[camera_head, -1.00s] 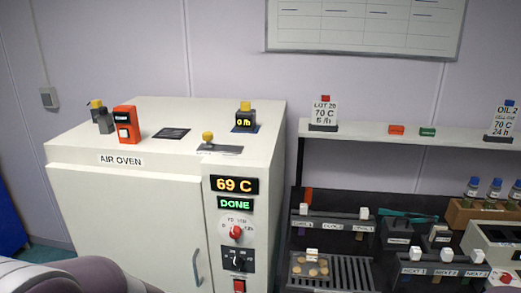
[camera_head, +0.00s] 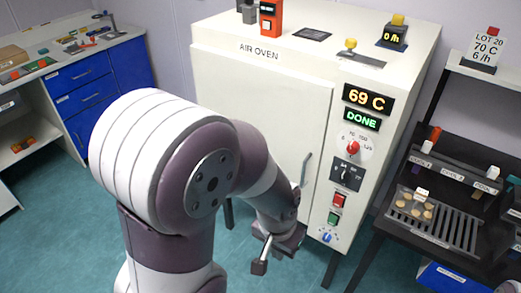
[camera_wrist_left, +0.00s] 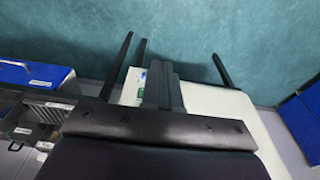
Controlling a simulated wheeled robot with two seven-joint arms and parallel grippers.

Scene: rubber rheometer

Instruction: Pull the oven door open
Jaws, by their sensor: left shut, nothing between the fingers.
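The white air oven (camera_head: 390,60) stands at the centre right, its display reading 69 C and DONE. Its door (camera_head: 260,105) looks closed, flush with the front. The grey vertical door handle (camera_head: 307,170) is at the door's right edge, partly close behind my left wrist. My left gripper (camera_head: 262,257) is below and to the left of the handle, apart from it, with its fingers shut and empty. In the left wrist view the shut fingers (camera_wrist_left: 161,85) show against the white oven (camera_wrist_left: 225,105). My right gripper is not in view.
A black rack table (camera_head: 440,225) with slots and samples stands to the right of the oven. A bench with blue drawers (camera_head: 85,85) is at the left. Small devices, including an orange one (camera_head: 270,17), sit on the oven top. Green floor is open at the left.

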